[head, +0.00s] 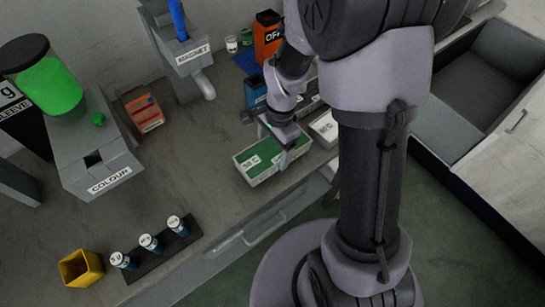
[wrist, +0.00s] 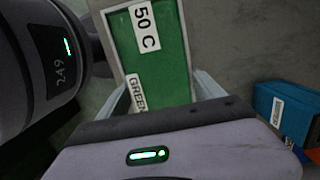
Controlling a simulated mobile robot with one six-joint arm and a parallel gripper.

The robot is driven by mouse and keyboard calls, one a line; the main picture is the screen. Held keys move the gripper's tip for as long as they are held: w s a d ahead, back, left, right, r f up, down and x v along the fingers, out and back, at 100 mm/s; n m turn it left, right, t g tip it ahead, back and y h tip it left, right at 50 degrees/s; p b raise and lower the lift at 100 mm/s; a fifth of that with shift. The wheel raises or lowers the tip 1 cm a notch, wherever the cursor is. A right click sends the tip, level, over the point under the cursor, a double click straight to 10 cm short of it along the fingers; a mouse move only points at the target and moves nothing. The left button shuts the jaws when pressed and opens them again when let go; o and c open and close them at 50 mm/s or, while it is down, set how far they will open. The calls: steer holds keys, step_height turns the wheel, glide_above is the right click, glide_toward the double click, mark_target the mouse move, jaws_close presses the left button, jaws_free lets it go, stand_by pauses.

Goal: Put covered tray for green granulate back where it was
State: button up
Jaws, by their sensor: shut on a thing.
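The covered tray for green granulate (head: 253,174) is a pale box with a green top and a white label reading 50 C. It is at the front edge of the grey worktop in the head view. In the wrist view the green tray (wrist: 165,62) shows its 50 C label and part of a GREEN label. My gripper (head: 287,147) is shut on the tray's right end, with fingers on either side in the wrist view (wrist: 190,90). I cannot tell whether the tray touches the worktop.
A white labelled box (head: 325,129) stands right of the tray, and a blue box (head: 255,92) behind it. The colour machine (head: 100,160), magnet unit (head: 190,58), orange-red tray (head: 143,110), vial rack (head: 165,248) and yellow cup (head: 81,268) stand farther left. Bare worktop lies left of the tray.

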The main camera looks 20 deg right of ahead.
step_height(320, 180, down, 2)
steer(key=shift+f, duration=0.15)
steer(key=shift+f+b, duration=0.15)
steer(key=shift+b, duration=0.2)
steer(key=o, duration=2)
